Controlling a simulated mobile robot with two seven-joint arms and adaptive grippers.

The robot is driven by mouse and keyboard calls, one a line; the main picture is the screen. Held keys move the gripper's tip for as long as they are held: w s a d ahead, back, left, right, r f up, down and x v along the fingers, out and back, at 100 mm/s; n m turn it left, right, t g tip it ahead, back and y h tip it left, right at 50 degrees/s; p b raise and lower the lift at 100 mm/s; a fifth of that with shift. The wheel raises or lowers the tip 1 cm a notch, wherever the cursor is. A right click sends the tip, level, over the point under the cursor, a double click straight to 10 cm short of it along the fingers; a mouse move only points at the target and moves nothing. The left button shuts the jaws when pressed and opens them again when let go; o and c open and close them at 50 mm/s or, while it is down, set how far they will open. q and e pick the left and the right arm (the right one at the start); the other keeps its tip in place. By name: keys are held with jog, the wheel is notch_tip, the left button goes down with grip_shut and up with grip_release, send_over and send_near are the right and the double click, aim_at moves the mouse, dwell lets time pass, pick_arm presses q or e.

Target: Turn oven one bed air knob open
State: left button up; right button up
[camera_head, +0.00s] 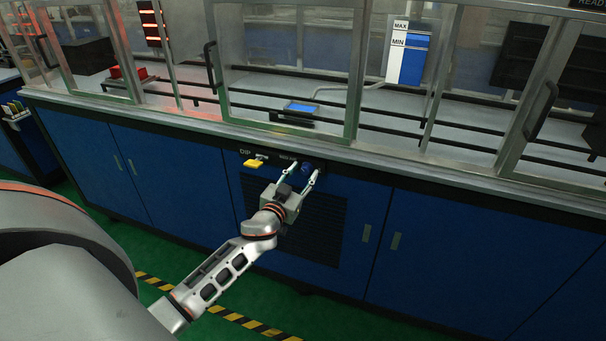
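A small blue knob (306,167) sits on the dark strip along the top of the blue cabinet front, under the counter edge. A small label beside it is too blurred to read, so I cannot tell for sure that it is the oven one bed air knob. My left gripper (302,172) reaches up to this strip from below. Its two fingers are spread, one on each side of the blue knob. I cannot tell whether they touch it. My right gripper is out of view.
A yellow knob (255,163) under a "DIP" label is just left of my gripper. A vented panel (318,228) lies below. Glazed doors with black handles (211,66) stand above the counter (375,164). Green floor (262,290) with yellow-black tape is in front.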

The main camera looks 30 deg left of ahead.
pick_arm(q)
jog(key=shift+w, duration=0.2)
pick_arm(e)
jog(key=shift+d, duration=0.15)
pick_arm(q)
jog(key=shift+c, duration=0.5)
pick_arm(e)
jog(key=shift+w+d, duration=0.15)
pick_arm(q)
grip_shut()
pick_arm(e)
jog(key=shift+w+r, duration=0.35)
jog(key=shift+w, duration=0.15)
